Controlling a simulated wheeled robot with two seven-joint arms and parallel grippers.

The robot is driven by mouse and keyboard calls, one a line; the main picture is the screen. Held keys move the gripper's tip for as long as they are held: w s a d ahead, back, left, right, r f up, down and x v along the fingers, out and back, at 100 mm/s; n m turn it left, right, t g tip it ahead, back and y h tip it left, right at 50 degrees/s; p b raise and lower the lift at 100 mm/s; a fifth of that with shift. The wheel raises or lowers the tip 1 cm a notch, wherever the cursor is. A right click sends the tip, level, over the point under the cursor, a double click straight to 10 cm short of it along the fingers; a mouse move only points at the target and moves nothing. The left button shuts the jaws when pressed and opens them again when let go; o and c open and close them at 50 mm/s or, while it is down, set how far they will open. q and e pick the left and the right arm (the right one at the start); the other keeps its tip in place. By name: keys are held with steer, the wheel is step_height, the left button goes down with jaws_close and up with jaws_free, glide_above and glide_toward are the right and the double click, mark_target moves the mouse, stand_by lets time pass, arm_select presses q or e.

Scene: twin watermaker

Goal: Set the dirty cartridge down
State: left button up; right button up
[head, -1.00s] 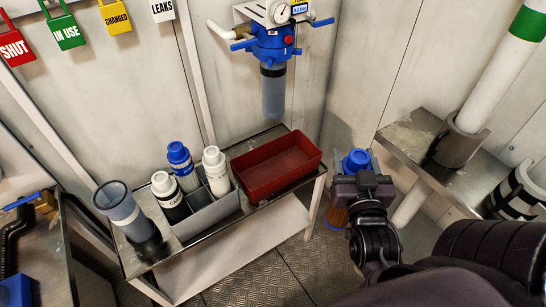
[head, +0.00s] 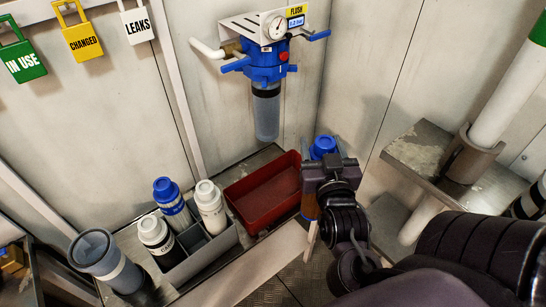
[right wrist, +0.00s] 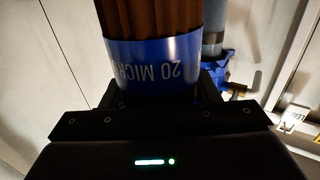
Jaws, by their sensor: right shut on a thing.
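My right gripper (head: 329,165) is shut on the dirty cartridge (head: 322,147), which has a blue cap and is held upright at the right end of the red tray. In the right wrist view the cartridge (right wrist: 160,25) shows brown pleats and a blue band (right wrist: 155,62) lettered "20 MICR", the rest cut off. In the head view my gripper and arm hide most of its body. Whether it touches the tray cannot be told. The red tray (head: 250,203) is empty where I can see it. My left gripper is not in view.
A grey caddy (head: 205,255) with white- and blue-capped bottles stands left of the tray, with a clear grey-rimmed housing (head: 100,258) beyond it. The blue filter head (head: 265,65) with its bowl hangs on the wall above. A metal shelf (head: 420,150) with a white pipe is at right.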

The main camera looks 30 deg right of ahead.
steer(key=w+b, duration=0.1)
steer(key=w, duration=0.4)
steer(key=w+b, duration=0.2)
steer(key=w, duration=0.3)
steer(key=w+a+b, duration=0.1)
steer(key=w+b, duration=0.1)
steer(key=w, duration=0.3)
steer(key=shift+w+a+r, duration=0.1)
steer(key=f, duration=0.2)
steer(key=f+b, duration=0.1)
steer(key=f, duration=0.5)
steer(key=shift+w, duration=0.3)
steer(key=shift+f+b, duration=0.45)
steer(key=shift+f, duration=1.1)
steer(key=shift+w+f, duration=0.2)
steer(key=shift+f, duration=0.25)
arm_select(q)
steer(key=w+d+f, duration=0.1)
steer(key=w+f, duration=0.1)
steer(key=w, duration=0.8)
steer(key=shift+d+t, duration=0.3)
arm_select(e)
steer(key=o, duration=1.5)
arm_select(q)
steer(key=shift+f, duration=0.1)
